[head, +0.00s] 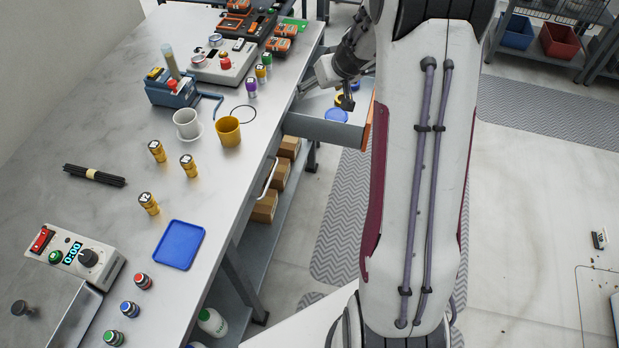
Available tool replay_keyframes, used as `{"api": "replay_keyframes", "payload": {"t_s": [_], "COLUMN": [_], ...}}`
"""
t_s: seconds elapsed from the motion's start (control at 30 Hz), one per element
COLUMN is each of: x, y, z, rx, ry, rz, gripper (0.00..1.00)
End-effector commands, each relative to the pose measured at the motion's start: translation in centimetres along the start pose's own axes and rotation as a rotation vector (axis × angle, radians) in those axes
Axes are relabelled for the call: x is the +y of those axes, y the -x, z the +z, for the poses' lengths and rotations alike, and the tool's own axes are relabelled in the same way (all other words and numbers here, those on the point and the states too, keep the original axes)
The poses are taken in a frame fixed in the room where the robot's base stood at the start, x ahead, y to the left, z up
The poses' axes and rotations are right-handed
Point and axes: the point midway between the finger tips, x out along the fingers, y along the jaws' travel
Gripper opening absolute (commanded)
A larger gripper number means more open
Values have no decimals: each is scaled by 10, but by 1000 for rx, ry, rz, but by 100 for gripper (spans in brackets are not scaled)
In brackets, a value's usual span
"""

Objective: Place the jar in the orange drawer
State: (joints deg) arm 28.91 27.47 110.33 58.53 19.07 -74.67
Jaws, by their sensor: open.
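The orange drawer stands pulled out from the right side of the workbench, with grey walls (322,130) and an orange front (367,128) partly covered by my arm. My gripper (347,101) is over the drawer's open top, pointing down, and is open; its fingers are small and partly hidden. In the drawer, a round blue object (336,115) lies just below the gripper, with a yellow-orange round object (339,99) beside the fingers. I cannot tell which object is the jar. Small capped jars, red (143,281), blue (129,309) and green (113,338), stand at the bench's near end.
Cardboard boxes (264,207) sit on the shelf below. Open floor lies to the right.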

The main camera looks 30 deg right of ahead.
Motion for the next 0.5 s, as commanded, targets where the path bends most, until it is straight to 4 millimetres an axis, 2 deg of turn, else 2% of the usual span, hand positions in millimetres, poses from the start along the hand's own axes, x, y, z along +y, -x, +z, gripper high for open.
{"api": "replay_keyframes", "payload": {"t_s": [0.03,0.2,0.5], "x": [-14,-54,-117], "y": [12,48,110], "z": [-5,-11,-4], "rx": [6,7,-8], "ry": [11,32,67], "rz": [-13,-57,-116], "gripper": [69,69,69]}}
